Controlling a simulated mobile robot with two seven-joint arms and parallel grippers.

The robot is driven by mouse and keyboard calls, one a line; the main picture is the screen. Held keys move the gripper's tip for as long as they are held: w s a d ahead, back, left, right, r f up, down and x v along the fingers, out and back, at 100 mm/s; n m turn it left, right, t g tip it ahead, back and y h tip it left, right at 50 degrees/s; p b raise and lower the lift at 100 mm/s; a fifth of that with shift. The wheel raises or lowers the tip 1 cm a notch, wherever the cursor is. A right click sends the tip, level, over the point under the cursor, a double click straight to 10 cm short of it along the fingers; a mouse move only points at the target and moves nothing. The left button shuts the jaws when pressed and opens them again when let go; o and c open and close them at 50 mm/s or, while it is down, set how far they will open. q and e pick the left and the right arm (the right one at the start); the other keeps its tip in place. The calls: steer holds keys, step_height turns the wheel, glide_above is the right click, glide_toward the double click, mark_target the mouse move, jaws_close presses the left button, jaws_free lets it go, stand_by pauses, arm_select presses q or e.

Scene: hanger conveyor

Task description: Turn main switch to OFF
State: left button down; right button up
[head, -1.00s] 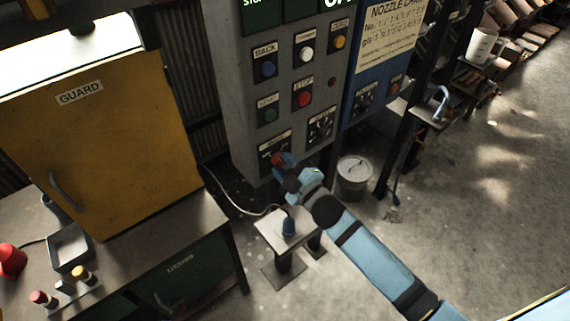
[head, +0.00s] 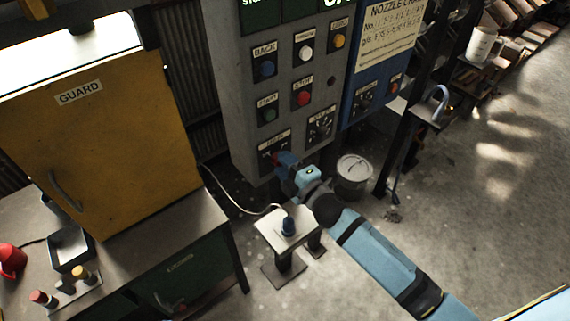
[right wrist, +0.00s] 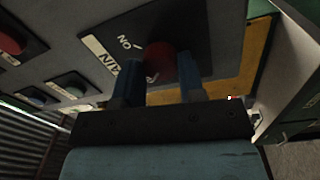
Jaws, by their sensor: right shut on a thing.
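The main switch is a red knob (right wrist: 160,62) on a dark plate with a label reading "ON" and part of "MAIN", in the right wrist view. In the head view the switch plate (head: 268,150) sits at the lower left of the grey control panel (head: 235,95), and the gripper covers part of it. My right gripper (right wrist: 163,80) is shut on the red knob, one blue finger on each side of it. It also shows in the head view (head: 280,159). The knob's exact angle is hard to tell. My left gripper is not in view.
Push buttons, among them a red stop button (head: 303,98), and a second rotary switch (head: 320,127) are close to the gripper. A small stand (head: 285,232) with a blue plug is below. A yellow guard cabinet (head: 100,140) stands left. A lidded can (head: 354,172) is behind my arm.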

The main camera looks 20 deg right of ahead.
steer(key=o, duration=0.9)
steer(key=b+v, duration=0.3)
steer(key=v, duration=1)
steer(key=shift+s+d, duration=0.1)
steer(key=shift+s, duration=0.3)
